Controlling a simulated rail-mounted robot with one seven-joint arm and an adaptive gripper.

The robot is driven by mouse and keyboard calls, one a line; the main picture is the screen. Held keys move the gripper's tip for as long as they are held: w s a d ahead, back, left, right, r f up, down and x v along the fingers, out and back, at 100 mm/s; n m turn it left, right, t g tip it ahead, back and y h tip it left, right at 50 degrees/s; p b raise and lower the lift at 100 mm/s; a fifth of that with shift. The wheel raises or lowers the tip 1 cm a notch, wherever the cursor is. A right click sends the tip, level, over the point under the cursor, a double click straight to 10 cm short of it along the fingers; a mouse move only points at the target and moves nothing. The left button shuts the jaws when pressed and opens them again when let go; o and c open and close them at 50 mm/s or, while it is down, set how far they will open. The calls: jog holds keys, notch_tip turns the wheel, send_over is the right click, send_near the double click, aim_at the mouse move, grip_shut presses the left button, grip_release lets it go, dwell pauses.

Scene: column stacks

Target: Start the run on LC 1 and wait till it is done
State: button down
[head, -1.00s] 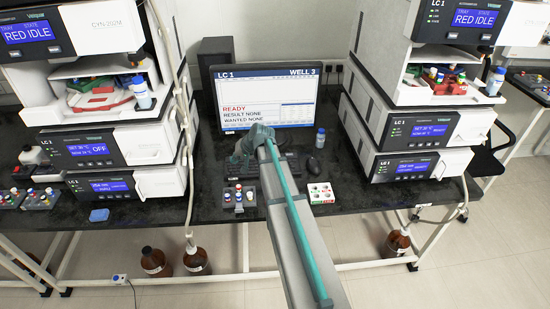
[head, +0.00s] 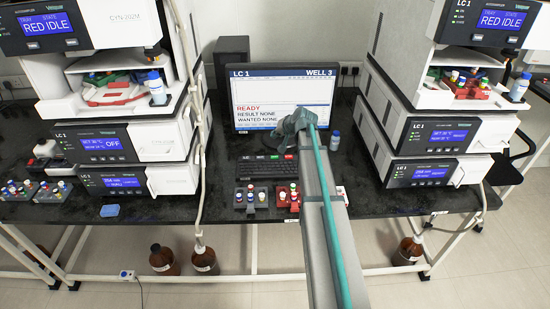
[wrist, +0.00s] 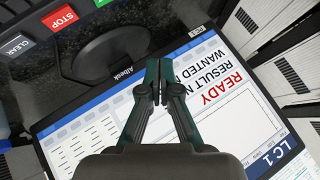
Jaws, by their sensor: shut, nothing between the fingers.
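The LC 1 monitor (head: 270,90) stands at the back of the bench. Its screen reads LC 1, WELL 3, READY, RESULT NONE, WANTED NONE. In the wrist view the same screen (wrist: 190,110) appears turned nearly upside down. A red STOP button (wrist: 60,18), a green button (wrist: 44,62) and a CLEAR button (wrist: 14,46) show at the upper left.
Two instrument stacks flank the monitor, one left (head: 115,145) and one right (head: 425,135), both labelled LC 1. A keyboard (head: 255,169) and a vial rack (head: 250,199) lie before the monitor. A small bottle (head: 334,140) stands beside it. Brown bottles (head: 204,260) are below the bench.

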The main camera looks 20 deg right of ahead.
aim_at(276, 158)
jog(key=shift+f+b, duration=2.1)
jog(key=shift+f, duration=2.3)
jog(key=shift+f+b, duration=0.4)
jog(key=shift+f, duration=0.05)
jog(key=shift+f+b, duration=0.35)
jog(key=shift+f, duration=0.05)
jog(key=shift+r, duration=0.1)
jog(key=shift+r+p, duration=0.35)
jog(key=shift+r, duration=0.4)
jog(key=shift+r, duration=0.1)
jog(key=shift+r+p, duration=1.1)
jog(key=shift+r, duration=1.3)
